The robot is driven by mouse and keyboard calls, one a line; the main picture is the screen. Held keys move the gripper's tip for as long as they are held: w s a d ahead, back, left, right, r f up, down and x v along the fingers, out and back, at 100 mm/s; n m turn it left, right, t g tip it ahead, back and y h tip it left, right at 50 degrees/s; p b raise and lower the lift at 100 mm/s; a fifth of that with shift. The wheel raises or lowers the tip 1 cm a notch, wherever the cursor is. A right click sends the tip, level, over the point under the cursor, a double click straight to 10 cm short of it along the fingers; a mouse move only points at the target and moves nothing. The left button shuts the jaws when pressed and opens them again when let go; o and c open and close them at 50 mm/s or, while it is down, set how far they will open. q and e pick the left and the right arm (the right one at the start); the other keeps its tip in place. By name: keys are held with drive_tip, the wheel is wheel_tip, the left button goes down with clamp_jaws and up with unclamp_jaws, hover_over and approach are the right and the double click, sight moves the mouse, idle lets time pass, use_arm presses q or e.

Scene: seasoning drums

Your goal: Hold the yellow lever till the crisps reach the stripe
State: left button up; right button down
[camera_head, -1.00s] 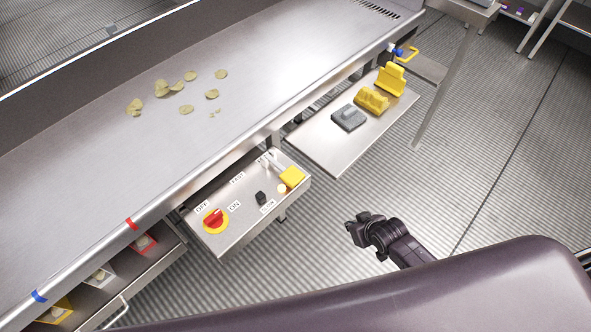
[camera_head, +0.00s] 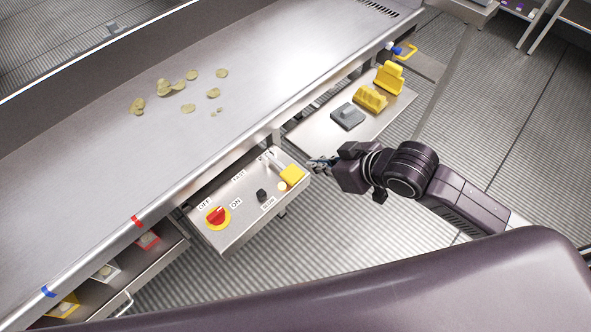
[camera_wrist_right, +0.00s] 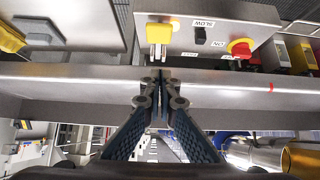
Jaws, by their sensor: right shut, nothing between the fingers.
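The yellow lever (camera_head: 292,174) is a yellow block on the right end of the steel control panel (camera_head: 228,238). It also shows at the top of the right wrist view (camera_wrist_right: 160,32). My right gripper (camera_head: 318,163) is just right of the lever, apart from it. In the right wrist view its fingers (camera_wrist_right: 160,74) are together with nothing between them, pointing toward the panel. Several pale crisps (camera_head: 164,88) lie scattered on the steel table. A red stripe (camera_head: 137,221) and a blue stripe (camera_head: 47,291) mark the table's front edge. My left gripper is not in view.
The panel also carries a red switch (camera_head: 216,215) and a black knob (camera_head: 262,195). A shelf (camera_head: 312,138) behind my right gripper holds yellow blocks (camera_head: 370,98) and a grey block (camera_head: 347,116). Small bins (camera_head: 106,272) sit under the table at lower left.

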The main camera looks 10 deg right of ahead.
drive_tip(key=p, duration=0.2)
hover_over(288, 172)
drive_tip(key=s+d, duration=0.2)
drive_tip(key=f, duration=0.7)
drive_tip(key=shift+a+f, duration=0.15)
drive_tip(key=shift+a, duration=0.1)
wheel_tip(288, 172, down, 2)
drive_tip(key=shift+s+d+f, duration=0.1)
drive_tip(key=shift+f, duration=0.1)
drive_tip(key=shift+f+p, duration=0.35)
drive_tip(key=shift+f, duration=0.4)
